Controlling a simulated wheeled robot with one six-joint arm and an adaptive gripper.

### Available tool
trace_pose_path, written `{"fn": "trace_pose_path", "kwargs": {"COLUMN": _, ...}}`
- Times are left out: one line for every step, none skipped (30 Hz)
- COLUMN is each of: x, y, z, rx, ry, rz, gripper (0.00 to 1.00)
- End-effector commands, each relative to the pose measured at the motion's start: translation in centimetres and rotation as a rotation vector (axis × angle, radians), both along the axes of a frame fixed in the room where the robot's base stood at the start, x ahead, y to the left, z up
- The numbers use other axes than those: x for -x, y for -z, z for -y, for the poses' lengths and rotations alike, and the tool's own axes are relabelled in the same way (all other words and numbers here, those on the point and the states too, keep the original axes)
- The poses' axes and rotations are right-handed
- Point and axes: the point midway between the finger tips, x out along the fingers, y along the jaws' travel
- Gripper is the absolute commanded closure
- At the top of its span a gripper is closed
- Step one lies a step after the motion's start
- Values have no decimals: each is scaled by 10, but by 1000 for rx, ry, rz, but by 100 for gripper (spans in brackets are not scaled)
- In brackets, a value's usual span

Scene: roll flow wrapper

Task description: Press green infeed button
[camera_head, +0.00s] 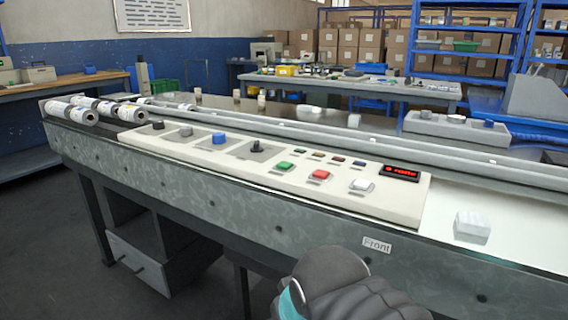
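A cream control panel (215,160) lies along the front of the wrapper machine. A green button (284,166) sits on a small square plate near the panel's middle, left of a red button (320,175) and a white button (362,185). Nothing covers the green button and nothing touches it. No label naming it as infeed is readable. A dark grey rounded part of my arm with a teal band shows at the bottom, in front of the machine's front face. My gripper's fingers are not visible.
Black knobs (256,147) and a blue knob (219,138) stand left of the green button. A row of small buttons lies behind it, with a red-lit display (400,173) to the right. Printed rolls (70,113) lie at the far left. A white block (472,224) sits right.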

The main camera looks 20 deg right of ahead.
Motion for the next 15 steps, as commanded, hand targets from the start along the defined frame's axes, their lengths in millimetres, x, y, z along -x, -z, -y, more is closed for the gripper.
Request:
{"fn": "trace_pose_path", "kwargs": {"x": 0, "y": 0, "z": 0, "rx": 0, "ry": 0, "rz": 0, "gripper": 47}}
{"fn": "trace_pose_path", "kwargs": {"x": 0, "y": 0, "z": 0, "rx": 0, "ry": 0, "rz": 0, "gripper": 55}}
{"fn": "trace_pose_path", "kwargs": {"x": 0, "y": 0, "z": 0, "rx": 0, "ry": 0, "rz": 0, "gripper": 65}}
{"fn": "trace_pose_path", "kwargs": {"x": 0, "y": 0, "z": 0, "rx": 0, "ry": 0, "rz": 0, "gripper": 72}}
{"fn": "trace_pose_path", "kwargs": {"x": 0, "y": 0, "z": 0, "rx": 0, "ry": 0, "rz": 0, "gripper": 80}}
{"fn": "trace_pose_path", "kwargs": {"x": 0, "y": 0, "z": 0, "rx": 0, "ry": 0, "rz": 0, "gripper": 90}}
{"fn": "trace_pose_path", "kwargs": {"x": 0, "y": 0, "z": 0, "rx": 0, "ry": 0, "rz": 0, "gripper": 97}}
{"fn": "trace_pose_path", "kwargs": {"x": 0, "y": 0, "z": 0, "rx": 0, "ry": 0, "rz": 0, "gripper": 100}}
{"fn": "trace_pose_path", "kwargs": {"x": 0, "y": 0, "z": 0, "rx": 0, "ry": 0, "rz": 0, "gripper": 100}}
{"fn": "trace_pose_path", "kwargs": {"x": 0, "y": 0, "z": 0, "rx": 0, "ry": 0, "rz": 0, "gripper": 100}}
{"fn": "trace_pose_path", "kwargs": {"x": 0, "y": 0, "z": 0, "rx": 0, "ry": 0, "rz": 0, "gripper": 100}}
{"fn": "trace_pose_path", "kwargs": {"x": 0, "y": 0, "z": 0, "rx": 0, "ry": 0, "rz": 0, "gripper": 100}}
{"fn": "trace_pose_path", "kwargs": {"x": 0, "y": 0, "z": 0, "rx": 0, "ry": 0, "rz": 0, "gripper": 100}}
{"fn": "trace_pose_path", "kwargs": {"x": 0, "y": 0, "z": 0, "rx": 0, "ry": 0, "rz": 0, "gripper": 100}}
{"fn": "trace_pose_path", "kwargs": {"x": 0, "y": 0, "z": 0, "rx": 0, "ry": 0, "rz": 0, "gripper": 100}}
